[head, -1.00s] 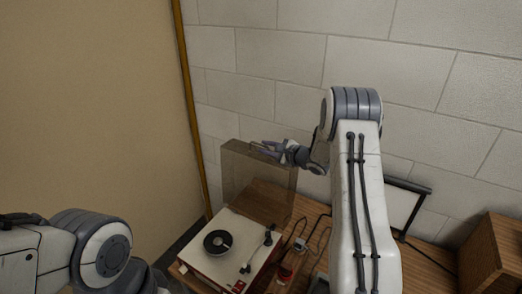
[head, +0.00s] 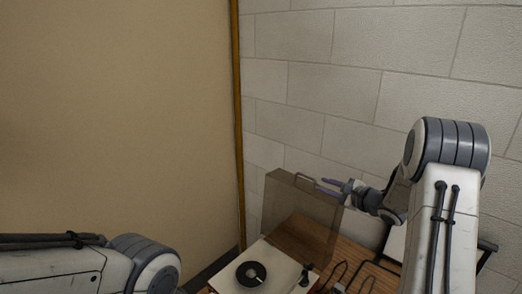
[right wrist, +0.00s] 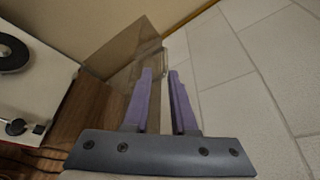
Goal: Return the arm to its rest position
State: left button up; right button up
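My right arm reaches in from the right in the head view. Its gripper (head: 330,186) is beside the top edge of the turntable's raised, see-through lid (head: 300,222), close to the small handle (head: 306,180).
The turntable (head: 272,268) with a dark disc stands on a wooden table (head: 345,252), cables beside it. A pale block wall (head: 340,100) rises behind, and a tan panel (head: 110,120) fills the left. A dark-framed panel (head: 396,243) is partly hidden behind my right arm.

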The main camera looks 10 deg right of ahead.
jog(key=a+f+n+g+h+b, duration=0.25)
jog(key=a+n+b, duration=0.4)
jog(key=a, duration=0.65)
jog(key=s+a+f+n+g+h+b, duration=0.25)
jog(key=s+a+f+n, duration=0.25)
jog(key=s+a+n, duration=0.35)
jog(key=s+a+f+n+g+b, duration=0.2)
jog(key=s+n, duration=0.3)
jog(key=s, duration=0.5)
jog(key=s+a+f+n+g+b, duration=0.2)
jog(key=s+a+f+n+g, duration=0.1)
jog(key=s, duration=0.8)
jog(key=s+a+f+n+g+b, duration=0.2)
jog(key=s+a+n+g, duration=0.2)
jog(key=s+n, duration=0.3)
jog(key=s, duration=0.3)
jog(key=shift+s+f+y, duration=0.15)
jog(key=shift+f+y, duration=0.25)
jog(key=shift+d, duration=0.1)
